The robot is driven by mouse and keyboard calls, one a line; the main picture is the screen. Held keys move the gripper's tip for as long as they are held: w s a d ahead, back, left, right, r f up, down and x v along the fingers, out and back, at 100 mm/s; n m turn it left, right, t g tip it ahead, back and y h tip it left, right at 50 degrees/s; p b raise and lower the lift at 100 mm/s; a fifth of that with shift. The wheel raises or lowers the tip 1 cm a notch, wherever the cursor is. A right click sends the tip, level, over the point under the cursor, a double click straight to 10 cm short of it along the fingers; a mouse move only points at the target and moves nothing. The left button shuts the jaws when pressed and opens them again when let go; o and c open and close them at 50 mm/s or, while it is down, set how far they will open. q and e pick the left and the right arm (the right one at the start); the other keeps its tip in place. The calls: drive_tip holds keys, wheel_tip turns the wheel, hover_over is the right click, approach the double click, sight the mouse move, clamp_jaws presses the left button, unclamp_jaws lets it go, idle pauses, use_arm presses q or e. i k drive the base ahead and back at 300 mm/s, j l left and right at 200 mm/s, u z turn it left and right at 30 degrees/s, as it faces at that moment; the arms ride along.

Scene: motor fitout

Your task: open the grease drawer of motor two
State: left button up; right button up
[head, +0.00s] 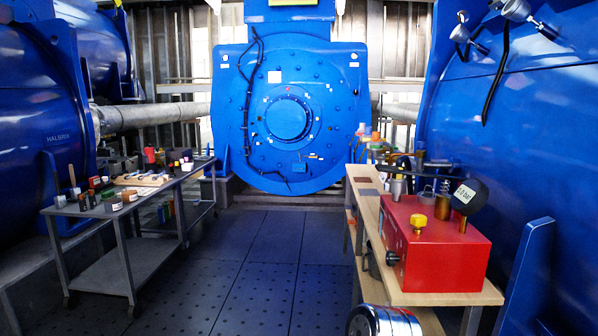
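A large round blue motor (330,95) stands at the far end of the aisle. Its face has a central round hub, a ring of bolts and several small labels. A small blue block (299,167) sits low on its face; I cannot tell if it is a drawer. Blue motor housings also stand at the left (35,110) and at the right (500,120). No number marking motor two is readable, and I cannot make out a grease drawer. Neither of my grippers is in view.
A grey cart (130,270) with small boxes and tools stands at the left. A wooden-topped bench (440,298) with a red box (445,250), gauge and bottles stands at the right. The dark floor (265,265) between them is clear.

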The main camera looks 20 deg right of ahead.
sight(297, 167)
drive_tip(key=i+j, duration=0.1)
drive_tip(key=i, duration=0.4)
drive_tip(key=i+j+u, duration=0.15)
drive_tip(key=i, duration=0.35)
drive_tip(key=i+l+z, duration=0.25)
drive_tip(key=i, duration=0.4)
drive_tip(key=i+z, duration=0.25)
drive_tip(key=i, duration=0.4)
drive_tip(key=i+j+z, duration=0.1)
drive_tip(key=i+z, duration=0.15)
drive_tip(key=i, duration=0.4)
drive_tip(key=i+j+z, duration=0.25)
drive_tip(key=i, duration=0.35)
drive_tip(key=i+z, duration=0.1)
drive_tip(key=i, duration=2.65)
drive_tip(key=j, duration=0.1)
